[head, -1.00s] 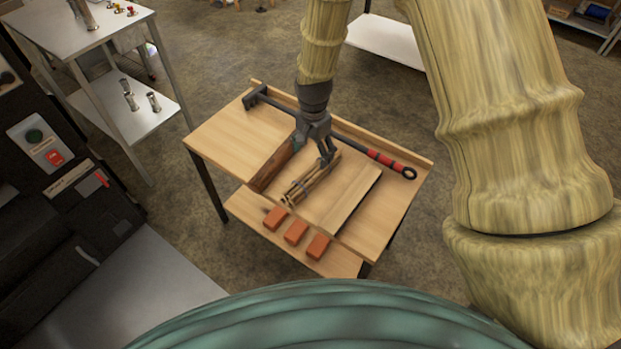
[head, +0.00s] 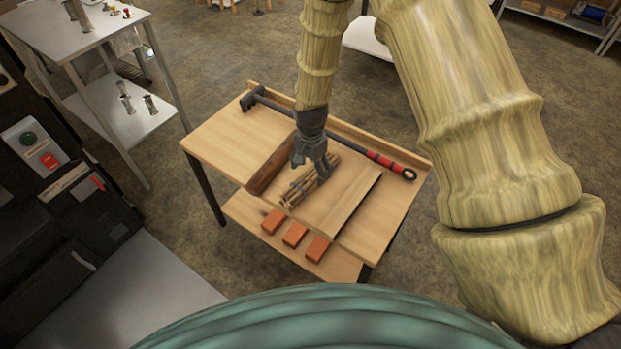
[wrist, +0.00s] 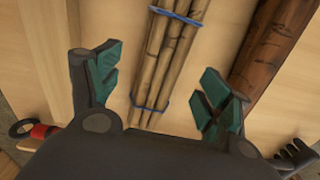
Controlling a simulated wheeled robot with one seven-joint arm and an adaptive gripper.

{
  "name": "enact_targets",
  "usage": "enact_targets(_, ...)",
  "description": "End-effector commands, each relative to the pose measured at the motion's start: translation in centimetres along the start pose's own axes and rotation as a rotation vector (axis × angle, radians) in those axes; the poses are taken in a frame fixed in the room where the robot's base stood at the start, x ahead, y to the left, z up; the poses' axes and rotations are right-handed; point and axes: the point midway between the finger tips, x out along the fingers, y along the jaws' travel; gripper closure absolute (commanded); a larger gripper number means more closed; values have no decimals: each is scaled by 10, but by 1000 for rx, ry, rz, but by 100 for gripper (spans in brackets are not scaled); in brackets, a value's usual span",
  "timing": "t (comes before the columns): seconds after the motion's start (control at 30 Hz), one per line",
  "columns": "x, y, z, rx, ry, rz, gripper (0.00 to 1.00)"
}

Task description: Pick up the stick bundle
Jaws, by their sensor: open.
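The stick bundle (head: 307,184) lies on the wooden table (head: 220,143), in a bay between a dark brown wooden piece and a pale board. In the wrist view the bundle (wrist: 168,58) shows as several thin sticks tied with two blue bands. My gripper (head: 316,172) is over the bundle and hides part of it in the head view. In the wrist view the fingers of my gripper (wrist: 165,92) are spread wide, with the near end of the bundle between them. Nothing is held. The height gap is hard to tell.
The dark brown piece (wrist: 275,45) runs beside the bundle. A pale board (head: 350,205) lies on its other side. A long black tool with a red grip (head: 385,160) lies along the back. Several orange blocks (head: 295,234) sit on the lower front shelf.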

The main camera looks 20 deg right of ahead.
Motion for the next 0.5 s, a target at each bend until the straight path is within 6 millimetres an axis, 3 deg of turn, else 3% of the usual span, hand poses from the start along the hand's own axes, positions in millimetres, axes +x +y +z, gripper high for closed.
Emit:
enact_targets(0.3, 34, -1, -1, -2, -1, 2, 22)
enact_targets(0.5, 46, -1, -1, 0, -1, 2, 22)
